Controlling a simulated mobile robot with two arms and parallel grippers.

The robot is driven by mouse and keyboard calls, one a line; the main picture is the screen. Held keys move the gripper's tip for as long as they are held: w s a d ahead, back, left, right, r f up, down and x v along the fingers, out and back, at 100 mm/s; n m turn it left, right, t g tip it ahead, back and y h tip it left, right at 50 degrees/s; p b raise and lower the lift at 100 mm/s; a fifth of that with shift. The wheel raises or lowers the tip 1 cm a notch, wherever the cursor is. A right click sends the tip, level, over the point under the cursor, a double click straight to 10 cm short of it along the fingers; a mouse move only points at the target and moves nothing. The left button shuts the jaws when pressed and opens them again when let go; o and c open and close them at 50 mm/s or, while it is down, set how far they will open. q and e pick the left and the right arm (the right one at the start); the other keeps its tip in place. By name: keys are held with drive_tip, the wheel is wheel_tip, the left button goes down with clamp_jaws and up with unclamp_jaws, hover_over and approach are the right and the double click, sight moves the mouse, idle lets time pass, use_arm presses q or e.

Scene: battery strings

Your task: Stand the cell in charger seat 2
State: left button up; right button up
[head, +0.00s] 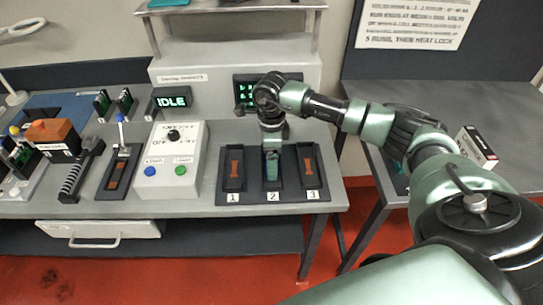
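The charger has three dark seats in a row, labelled 1 (233,171), 2 (272,197) and 3 (308,169). Seats 1 and 3 are empty, with orange-brown strips showing inside. My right gripper (272,143) points straight down over seat 2. A narrow teal and dark upright shape, apparently the cell (272,166), shows directly below it, at seat 2. The gripper and wrist cover its top. Whether the fingers are closed on it, and whether it rests on the seat floor, I cannot tell. My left gripper is not in view.
A box with a dial and blue and green buttons (170,160) stands left of the seats. Further left are a lever unit (120,165), a black ribbed holder (82,172) and an orange block (52,132). A green-lit display (252,92) stands behind the seats.

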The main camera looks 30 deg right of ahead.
drive_tip(key=o, duration=1.8)
drive_tip(key=shift+f, duration=0.1)
drive_tip(key=shift+r, duration=0.25)
wheel_tip(320, 180, up, 10)
drive_tip(key=b, duration=0.3)
drive_tip(key=shift+r, duration=0.25)
drive_tip(key=shift+r+b, duration=0.35)
drive_tip(key=shift+r, duration=0.3)
